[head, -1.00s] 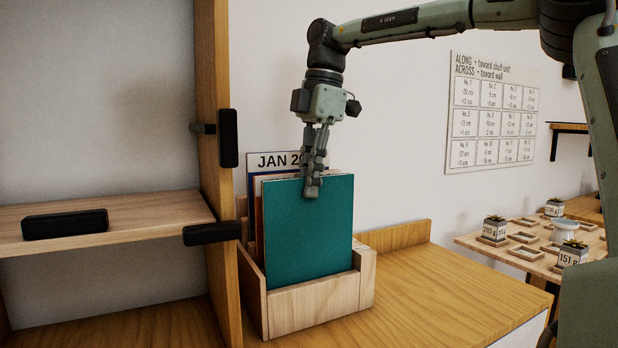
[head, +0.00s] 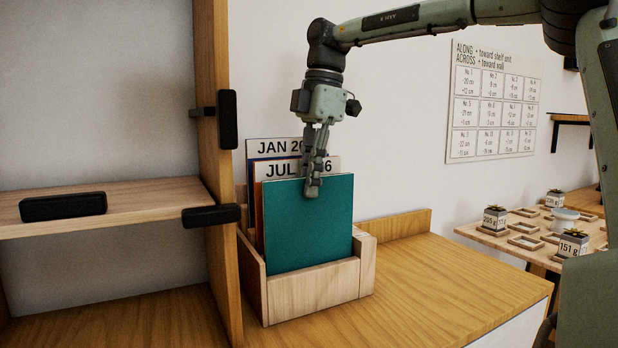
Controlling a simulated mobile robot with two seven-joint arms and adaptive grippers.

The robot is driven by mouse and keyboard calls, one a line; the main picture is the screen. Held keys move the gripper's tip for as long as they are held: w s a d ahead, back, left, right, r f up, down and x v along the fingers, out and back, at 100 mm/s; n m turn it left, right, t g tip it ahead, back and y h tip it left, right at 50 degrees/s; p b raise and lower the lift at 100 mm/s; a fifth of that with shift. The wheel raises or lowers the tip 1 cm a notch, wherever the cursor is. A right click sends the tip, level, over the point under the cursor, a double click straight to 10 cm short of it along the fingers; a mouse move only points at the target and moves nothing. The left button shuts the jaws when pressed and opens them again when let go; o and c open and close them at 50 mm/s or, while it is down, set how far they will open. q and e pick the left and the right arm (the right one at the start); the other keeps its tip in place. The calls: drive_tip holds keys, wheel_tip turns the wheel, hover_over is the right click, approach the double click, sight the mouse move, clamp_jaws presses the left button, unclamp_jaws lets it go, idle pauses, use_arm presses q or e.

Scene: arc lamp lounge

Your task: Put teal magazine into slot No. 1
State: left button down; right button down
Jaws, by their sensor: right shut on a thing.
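The teal magazine (head: 310,232) stands upright in the front of a wooden magazine holder (head: 315,292) on the wooden counter. My right gripper (head: 313,188) comes down from above and is shut on the top edge of the teal magazine, near its middle. Behind it in the holder stand a magazine marked JUL (head: 280,169) and a taller one marked JAN (head: 270,147). The gripper's fingers cover part of both labels. The lower part of the teal magazine is hidden by the holder's front wall. I see no slot number on the holder. My left gripper is not in view.
A shelf unit (head: 222,265) with black handles stands at the left, close beside the holder. A wall chart (head: 494,103) lists numbered offsets along and across. At right, a table (head: 500,241) carries several labelled weights. The counter (head: 430,285) right of the holder is clear.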

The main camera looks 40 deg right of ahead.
drive_tip(key=shift+f, duration=0.45)
drive_tip(key=c, duration=1.5)
unclamp_jaws()
drive_tip(key=r, duration=0.3)
drive_tip(key=d+r, duration=0.1)
drive_tip(key=r, duration=0.6)
drive_tip(key=shift+s+d+r, duration=0.3)
drive_tip(key=shift+r, duration=0.1)
drive_tip(key=shift+d+r, duration=0.1)
drive_tip(key=shift+r, duration=0.5)
